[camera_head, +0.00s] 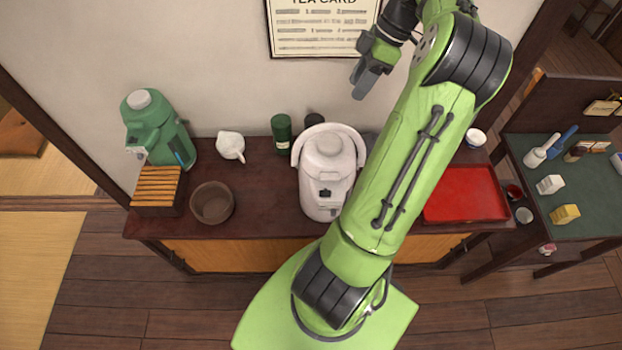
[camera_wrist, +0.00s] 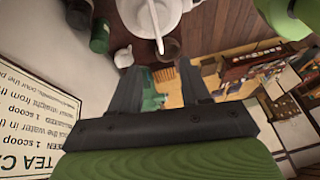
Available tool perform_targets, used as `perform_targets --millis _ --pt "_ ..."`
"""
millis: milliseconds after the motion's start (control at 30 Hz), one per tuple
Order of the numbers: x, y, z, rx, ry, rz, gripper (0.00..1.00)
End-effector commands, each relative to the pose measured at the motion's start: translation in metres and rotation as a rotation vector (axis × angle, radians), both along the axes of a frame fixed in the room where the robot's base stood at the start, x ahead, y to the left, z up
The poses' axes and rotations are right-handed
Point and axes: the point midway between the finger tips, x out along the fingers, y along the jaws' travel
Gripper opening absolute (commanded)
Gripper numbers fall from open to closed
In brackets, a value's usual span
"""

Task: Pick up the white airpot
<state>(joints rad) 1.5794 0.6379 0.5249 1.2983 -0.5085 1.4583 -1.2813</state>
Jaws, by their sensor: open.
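The white airpot (camera_head: 325,195) stands upright on the dark wooden counter (camera_head: 265,205), a little left of my arm, which passes close to its right side in the head view. Its handle is raised around the lid. My gripper (camera_head: 360,86) is up near the wall, above and behind the airpot, apart from it. In the wrist view my gripper (camera_wrist: 160,66) is open with nothing between its fingers. The white airpot (camera_wrist: 135,20) shows at the top of that view, beyond the fingertips and partly cut off.
A green airpot (camera_head: 155,130), a white teapot (camera_head: 231,146), a brown bowl (camera_head: 212,203), a slatted wooden box (camera_head: 156,190) and a green canister (camera_head: 282,133) stand left of the white airpot. A red tray (camera_head: 465,195) lies right of my arm. A tea card (camera_head: 322,25) hangs on the wall.

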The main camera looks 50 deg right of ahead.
Motion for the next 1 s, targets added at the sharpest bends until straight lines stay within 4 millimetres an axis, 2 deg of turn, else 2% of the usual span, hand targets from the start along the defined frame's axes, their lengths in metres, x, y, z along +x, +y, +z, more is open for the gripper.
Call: perform_targets --millis 300,400,567,800,1000 --pt "0.017 0.025 -0.072 0.005 0.004 0.002 0.47" --pt "0.021 0.031 -0.089 0.004 0.003 0.002 0.47" --pt "0.026 0.035 -0.105 0.003 0.003 0.001 0.47" --pt "0.037 0.045 -0.143 0.003 0.004 0.0 0.47" --pt "0.038 0.046 -0.147 -0.001 0.002 -0.001 0.47"
